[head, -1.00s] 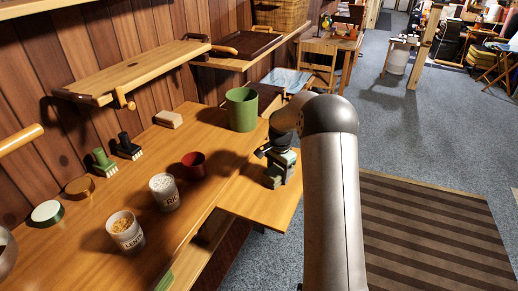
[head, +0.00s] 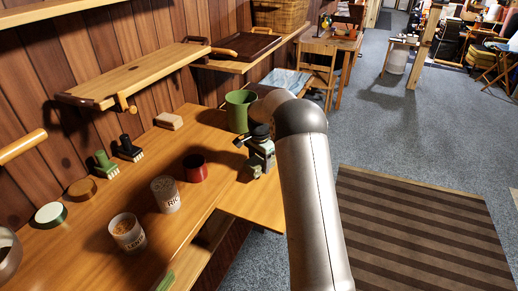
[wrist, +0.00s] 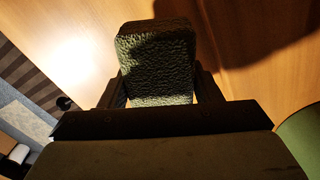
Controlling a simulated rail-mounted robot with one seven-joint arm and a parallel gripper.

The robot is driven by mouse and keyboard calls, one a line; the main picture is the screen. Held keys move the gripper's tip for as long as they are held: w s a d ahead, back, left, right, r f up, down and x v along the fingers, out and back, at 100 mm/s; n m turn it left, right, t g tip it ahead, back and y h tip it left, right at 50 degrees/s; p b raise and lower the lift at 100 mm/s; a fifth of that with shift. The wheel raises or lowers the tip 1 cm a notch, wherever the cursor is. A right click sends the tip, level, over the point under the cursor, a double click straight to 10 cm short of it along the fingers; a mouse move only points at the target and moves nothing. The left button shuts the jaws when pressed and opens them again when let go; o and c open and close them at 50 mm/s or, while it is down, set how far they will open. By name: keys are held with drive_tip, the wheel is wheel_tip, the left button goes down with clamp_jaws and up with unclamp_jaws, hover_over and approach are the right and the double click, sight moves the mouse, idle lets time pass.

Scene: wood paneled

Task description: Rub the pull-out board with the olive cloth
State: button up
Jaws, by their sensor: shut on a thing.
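The pull-out board (head: 255,207) is a light wood leaf sticking out from the front of the workbench, partly hidden by my arm. My gripper (head: 258,165) points down over the back of the board, near the bench edge. In the wrist view my gripper (wrist: 157,88) is shut on the olive cloth (wrist: 155,55), a dark green, rough-textured block-like pad between the fingers. The cloth is low over the wood; I cannot tell whether it touches.
On the bench (head: 150,205), a green cup (head: 239,110) stands close behind my gripper and a red cup (head: 195,168) to its left. Two labelled jars, the RIC one (head: 165,194) and another (head: 127,233), stand nearer. Brushes (head: 106,164) line the wall side.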

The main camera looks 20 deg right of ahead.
drive_tip(key=shift+r+p, duration=1.3)
drive_tip(key=shift+r, duration=1.3)
